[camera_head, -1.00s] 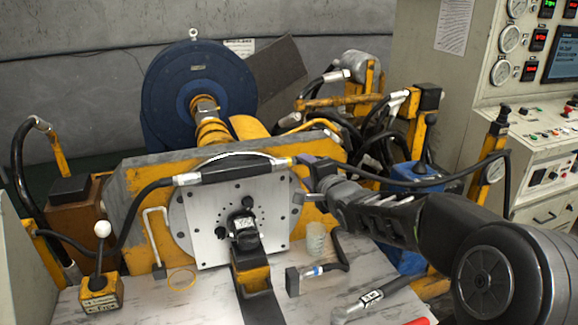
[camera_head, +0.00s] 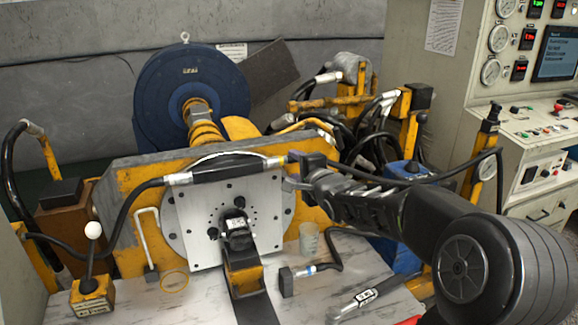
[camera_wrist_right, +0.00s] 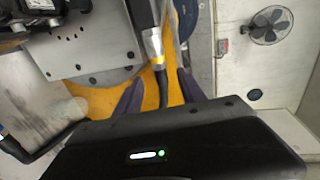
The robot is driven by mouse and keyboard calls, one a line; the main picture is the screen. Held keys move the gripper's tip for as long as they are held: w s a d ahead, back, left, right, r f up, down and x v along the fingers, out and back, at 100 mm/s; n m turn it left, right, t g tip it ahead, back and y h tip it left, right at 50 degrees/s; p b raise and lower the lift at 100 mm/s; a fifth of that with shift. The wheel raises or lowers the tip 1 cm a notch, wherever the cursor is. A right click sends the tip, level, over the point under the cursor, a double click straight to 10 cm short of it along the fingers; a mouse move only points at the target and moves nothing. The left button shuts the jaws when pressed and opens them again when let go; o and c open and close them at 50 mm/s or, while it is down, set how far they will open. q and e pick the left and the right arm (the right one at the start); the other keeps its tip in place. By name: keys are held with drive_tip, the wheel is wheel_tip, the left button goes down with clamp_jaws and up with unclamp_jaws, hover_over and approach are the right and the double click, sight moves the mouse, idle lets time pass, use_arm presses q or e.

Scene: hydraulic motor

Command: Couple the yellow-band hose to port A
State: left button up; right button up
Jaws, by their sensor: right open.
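The yellow-band hose end (camera_head: 272,163) shows at the top right of the pale motor plate (camera_head: 205,250), beside a black body along its top edge. In the right wrist view its silver fitting with the yellow band (camera_wrist_right: 154,58) points up, and black hose runs down from it. My right gripper (camera_head: 292,172) is at this hose end. In the right wrist view the hose passes between its two spread purple fingers (camera_wrist_right: 162,90), with gaps on both sides. I cannot make out which fitting is port A. My left gripper is not in view.
A blue-banded hose end (camera_head: 306,270), a clear cup (camera_head: 308,239), a yellow ring (camera_head: 174,281) and a labelled tool (camera_head: 362,298) are on the bench. A lever box (camera_head: 92,296) stands at the left. Hoses and yellow posts crowd the back right.

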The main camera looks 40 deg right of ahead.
sight(289, 161)
drive_tip(key=b+x, duration=0.1)
drive_tip(key=x, duration=0.3)
drive_tip(key=shift+w+f, duration=0.15)
drive_tip(key=shift+w, duration=0.05)
drive_tip(key=shift+b+x, duration=0.3)
drive_tip(key=shift+x, duration=0.7)
clamp_jaws()
idle(0.3)
idle(1.2)
